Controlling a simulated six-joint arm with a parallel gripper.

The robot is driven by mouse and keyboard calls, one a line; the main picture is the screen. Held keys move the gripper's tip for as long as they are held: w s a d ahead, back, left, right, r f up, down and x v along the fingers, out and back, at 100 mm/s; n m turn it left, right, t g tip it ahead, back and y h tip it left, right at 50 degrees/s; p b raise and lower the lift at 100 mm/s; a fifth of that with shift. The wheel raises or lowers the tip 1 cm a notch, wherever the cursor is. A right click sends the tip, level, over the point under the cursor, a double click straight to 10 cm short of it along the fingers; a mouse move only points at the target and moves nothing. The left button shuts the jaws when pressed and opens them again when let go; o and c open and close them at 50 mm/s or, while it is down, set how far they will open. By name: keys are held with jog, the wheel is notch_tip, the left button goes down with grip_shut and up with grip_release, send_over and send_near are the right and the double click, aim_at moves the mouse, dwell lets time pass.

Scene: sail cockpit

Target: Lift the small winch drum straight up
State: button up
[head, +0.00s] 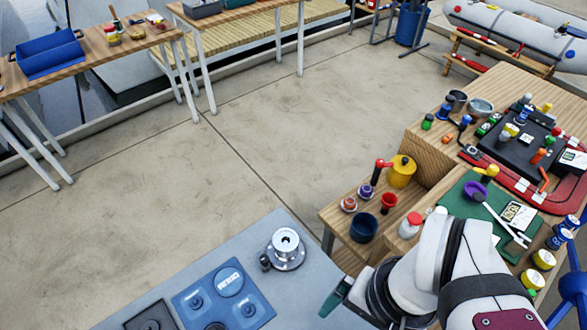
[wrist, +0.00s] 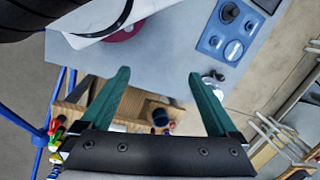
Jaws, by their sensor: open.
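The small winch drum (head: 286,243) is a silver cylinder, upright on a round metal flange on the grey table, in the lower middle of the head view. In the wrist view a silvery part of what seems to be it (wrist: 217,76) shows beside the right finger, partly hidden. My gripper (wrist: 158,76) is open with nothing between its green fingers. In the head view one green finger (head: 338,295) shows to the right of and below the drum, apart from it; my arm hides the rest.
A small dark cylinder (head: 265,262) stands close beside the drum's flange. A blue panel with round recesses (head: 222,294) lies left of it. A dark blue cup (head: 364,228) and a yellow pot (head: 402,171) stand on the wooden bench to the right.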

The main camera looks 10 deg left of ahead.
jog(key=n+h, duration=0.2)
jog(key=n, duration=2.2)
send_over(286, 240)
notch_tip(286, 240, down, 4)
notch_tip(286, 240, down, 15)
jog(key=shift+f, duration=0.1)
jog(key=c, duration=1.5)
jog(key=r, duration=0.4)
jog(key=shift+d+r, duration=0.25)
jog(key=shift+r, duration=0.1)
jog(key=d+r, duration=0.2)
jog(key=d, duration=0.1)
jog(key=s+d+r, duration=0.1)
jog(key=d+r, duration=0.1)
jog(key=d, duration=0.2)
jog(key=d+r, duration=0.2)
jog(key=d, duration=0.2)
jog(key=shift+s+r, duration=0.15)
jog(key=shift+r, duration=0.1)
jog(key=shift+r, duration=2.8)
